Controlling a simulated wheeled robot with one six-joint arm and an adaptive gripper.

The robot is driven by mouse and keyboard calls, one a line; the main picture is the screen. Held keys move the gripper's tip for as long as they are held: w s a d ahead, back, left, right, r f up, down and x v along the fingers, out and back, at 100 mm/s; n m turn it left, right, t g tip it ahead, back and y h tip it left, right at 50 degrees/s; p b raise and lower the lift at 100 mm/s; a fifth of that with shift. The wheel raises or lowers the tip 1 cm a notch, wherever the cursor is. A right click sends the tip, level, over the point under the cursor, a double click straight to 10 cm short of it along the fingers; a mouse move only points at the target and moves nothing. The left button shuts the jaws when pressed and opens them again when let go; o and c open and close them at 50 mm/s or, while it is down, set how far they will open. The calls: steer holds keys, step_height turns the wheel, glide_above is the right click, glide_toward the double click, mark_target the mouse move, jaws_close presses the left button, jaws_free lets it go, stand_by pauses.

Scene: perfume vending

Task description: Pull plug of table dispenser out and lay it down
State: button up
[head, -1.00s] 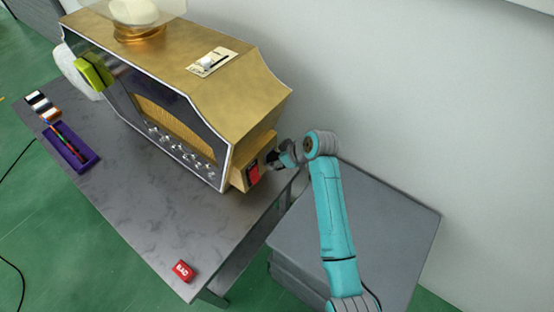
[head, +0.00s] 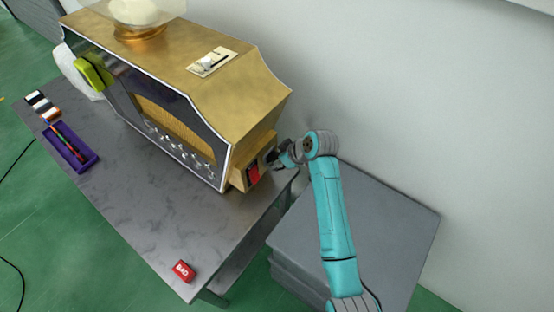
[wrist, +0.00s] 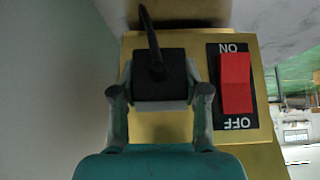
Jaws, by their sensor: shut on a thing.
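The table dispenser (head: 215,75) is a gold box with a dark front, standing on the grey table. Its gold side panel (wrist: 160,128) fills much of the wrist view. A black plug (wrist: 160,75) with a black cord rising from it is at that panel, left of a red rocker switch (wrist: 236,83) marked ON and OFF. My gripper (wrist: 160,92) is shut on the plug, one finger on each side. In the head view my gripper (head: 274,157) is at the dispenser's right end, beside the switch. I cannot tell how deep the plug sits; its prongs are hidden.
A red block marked BAD (head: 183,271) lies near the table's front corner. A purple tray (head: 85,164) and small bottles (head: 42,105) are at the left. The grey table (head: 150,215) has bare room in front. A wall stands behind; a grey cabinet (head: 390,220) is at the right.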

steer(key=shift+s+d, duration=0.1)
steer(key=shift+s+d, duration=0.5)
steer(key=shift+d, duration=0.3)
steer(key=shift+s+d, duration=0.5)
steer(key=shift+d, duration=0.25)
steer(key=o, duration=0.6)
steer(key=c, duration=0.4)
